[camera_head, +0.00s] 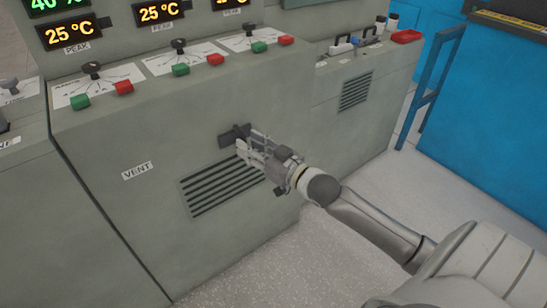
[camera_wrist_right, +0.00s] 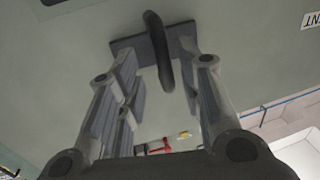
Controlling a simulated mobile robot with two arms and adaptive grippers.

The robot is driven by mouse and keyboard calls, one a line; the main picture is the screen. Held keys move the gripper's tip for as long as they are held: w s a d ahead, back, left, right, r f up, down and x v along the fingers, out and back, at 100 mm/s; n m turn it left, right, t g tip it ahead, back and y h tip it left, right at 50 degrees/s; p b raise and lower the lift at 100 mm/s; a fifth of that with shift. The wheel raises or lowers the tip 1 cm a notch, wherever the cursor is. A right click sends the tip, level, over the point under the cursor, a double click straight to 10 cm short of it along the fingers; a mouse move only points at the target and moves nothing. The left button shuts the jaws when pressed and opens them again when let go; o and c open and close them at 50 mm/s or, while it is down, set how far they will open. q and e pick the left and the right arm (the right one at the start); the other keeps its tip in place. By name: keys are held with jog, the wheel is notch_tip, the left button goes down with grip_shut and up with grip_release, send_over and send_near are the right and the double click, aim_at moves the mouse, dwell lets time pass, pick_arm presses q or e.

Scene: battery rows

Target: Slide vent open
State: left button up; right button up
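The vent handle (camera_head: 235,135) is a dark bar on a dark plate, on the front of the grey cabinet above a slotted grille (camera_head: 222,186). A white VENT label (camera_head: 137,171) is left of the grille. My right gripper (camera_head: 245,142) is at the handle, partly covering it. In the wrist view the curved handle (camera_wrist_right: 158,50) stands between the fingertips of the right gripper (camera_wrist_right: 160,72). The fingers are spread, with a visible gap on the left of the handle; whether the right finger touches it I cannot tell. My left gripper is out of view.
Green and red buttons and dials line the sloped panel (camera_head: 130,80) above, with orange temperature displays higher up. A smaller grille (camera_head: 356,91) is on the cabinet section to the right. A blue unit (camera_head: 500,110) stands at far right. The floor (camera_head: 385,185) between is clear.

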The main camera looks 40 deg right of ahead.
jog(key=v, duration=0.9)
jog(key=shift+s+d, duration=0.15)
jog(key=shift+s, duration=0.2)
